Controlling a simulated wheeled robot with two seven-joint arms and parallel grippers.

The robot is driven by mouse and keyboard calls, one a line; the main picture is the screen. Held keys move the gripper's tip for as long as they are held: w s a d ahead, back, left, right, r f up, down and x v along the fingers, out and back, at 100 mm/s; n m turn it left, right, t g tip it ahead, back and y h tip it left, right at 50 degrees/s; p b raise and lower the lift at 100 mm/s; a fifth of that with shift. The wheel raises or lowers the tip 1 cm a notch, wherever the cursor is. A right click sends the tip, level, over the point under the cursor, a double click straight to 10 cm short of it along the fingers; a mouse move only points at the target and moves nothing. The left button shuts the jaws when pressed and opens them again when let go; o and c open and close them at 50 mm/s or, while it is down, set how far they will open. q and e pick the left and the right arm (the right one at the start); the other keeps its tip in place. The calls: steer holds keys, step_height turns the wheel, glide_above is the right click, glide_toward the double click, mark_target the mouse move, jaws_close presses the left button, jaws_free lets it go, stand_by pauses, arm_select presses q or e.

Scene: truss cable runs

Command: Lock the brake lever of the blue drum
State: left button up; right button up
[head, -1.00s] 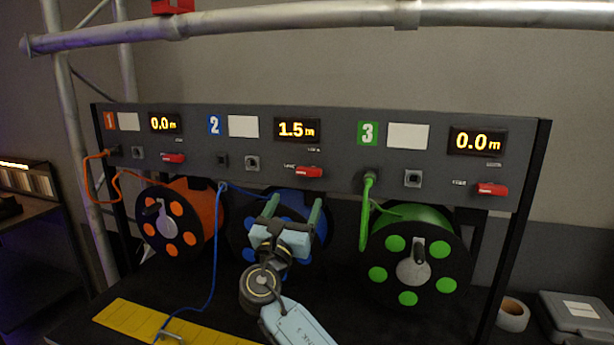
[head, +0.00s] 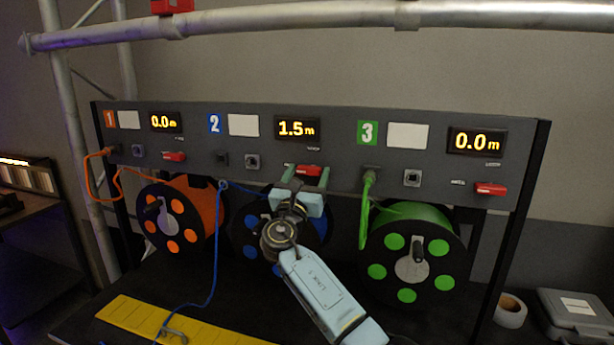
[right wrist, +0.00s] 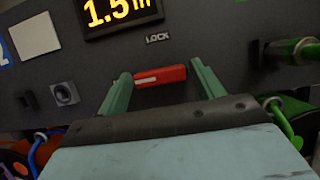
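The blue drum (head: 252,222) sits under panel section 2, partly hidden behind my right arm. Its red brake lever (head: 309,171) is on the panel below the 1.5 m display and lies roughly level. In the right wrist view the lever (right wrist: 160,76) has a pale mark at its left end, and a LOCK label (right wrist: 158,38) is above it. My right gripper (head: 306,176) is open at the lever. In the right wrist view its green fingers (right wrist: 161,84) stand on either side of the lever; I cannot tell if they touch it. My left gripper is out of view.
The orange drum (head: 178,218) is to the left and the green drum (head: 418,252) to the right, with red levers above each. A blue cable (head: 214,265) hangs to the yellow strip (head: 150,314) on the table. A tape roll (head: 511,311) lies at right.

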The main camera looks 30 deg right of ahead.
steer(key=c, duration=0.7)
steer(key=shift+f+m+g+b, duration=0.15)
steer(key=shift+m+g+b, duration=0.15)
steer(key=shift+m+b, duration=0.55)
steer(key=shift+c, duration=0.2)
steer(key=m+g+h+b, duration=0.1)
steer(key=m+g+b, duration=0.1)
steer(key=m+b, duration=0.1)
steer(key=m+g+h+b, duration=0.1)
steer(key=m+g+b, duration=0.1)
steer(key=m+b, duration=0.2)
steer(key=shift+w+a+m, duration=0.15)
steer(key=shift+m, duration=1.1)
steer(key=shift+r+m+g+b, duration=0.3)
steer(key=shift+m+g+b, duration=0.4)
steer(key=shift+m, duration=0.5)
steer(key=m+g, duration=0.1)
steer(key=m, duration=0.2)
steer(key=shift+r+y, duration=0.1)
steer(key=shift+y, duration=0.2)
steer(key=m+g, duration=0.1)
steer(key=m, duration=0.1)
steer(key=shift+r+m, duration=0.15)
steer(key=shift+m, duration=0.25)
steer(key=shift+m+g+y, duration=0.4)
steer(key=shift+m+y, duration=0.3)
steer(key=shift+m, duration=0.8)
